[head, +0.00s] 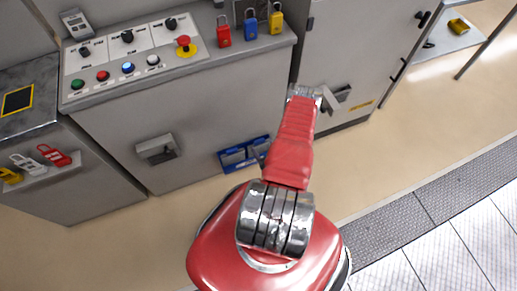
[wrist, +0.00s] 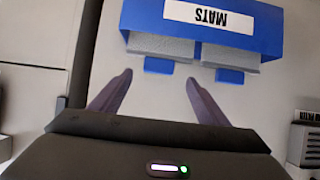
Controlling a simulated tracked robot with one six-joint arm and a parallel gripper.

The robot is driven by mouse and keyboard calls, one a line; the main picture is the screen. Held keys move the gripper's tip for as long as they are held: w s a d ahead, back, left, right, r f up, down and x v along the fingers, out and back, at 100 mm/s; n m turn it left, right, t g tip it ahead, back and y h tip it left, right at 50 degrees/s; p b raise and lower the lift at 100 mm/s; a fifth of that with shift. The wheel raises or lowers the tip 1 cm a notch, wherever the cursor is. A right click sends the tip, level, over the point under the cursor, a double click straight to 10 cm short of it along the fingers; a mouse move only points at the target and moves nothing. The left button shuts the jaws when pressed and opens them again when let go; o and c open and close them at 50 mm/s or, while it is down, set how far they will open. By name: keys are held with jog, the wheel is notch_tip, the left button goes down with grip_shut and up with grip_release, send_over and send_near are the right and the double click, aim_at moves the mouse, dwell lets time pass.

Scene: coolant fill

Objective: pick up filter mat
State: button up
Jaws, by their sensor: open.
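A blue holder labelled MATS (wrist: 190,28) shows upside down at the top of the wrist view. Two grey filter mats (wrist: 160,47) (wrist: 231,58) sit side by side in it, each with a blue tab at its near edge. My gripper (wrist: 159,78) is open and empty, its two dark fingers apart. The left mat's blue tab (wrist: 158,65) appears between and just beyond the fingertips. The right mat lies right of the right finger. In the head view the blue holder (head: 232,156) is low on the cabinet front, partly hidden by my arm.
A control panel (head: 130,58) with buttons and a red emergency stop (head: 184,42) tops the cabinet. Red, blue and yellow padlocks (head: 250,27) hang at its right. A grey box (head: 158,149) sticks out left of the holder. The floor in front is clear.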

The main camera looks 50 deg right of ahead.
aim_at(260, 141)
jog(key=shift+x, duration=1.3)
jog(key=shift+x, duration=2.6)
jog(key=shift+d+r, duration=0.1)
jog(key=shift+c, duration=0.2)
jog(key=c, duration=1.4)
jog(key=shift+s+r, duration=0.1)
jog(key=shift+r, duration=0.05)
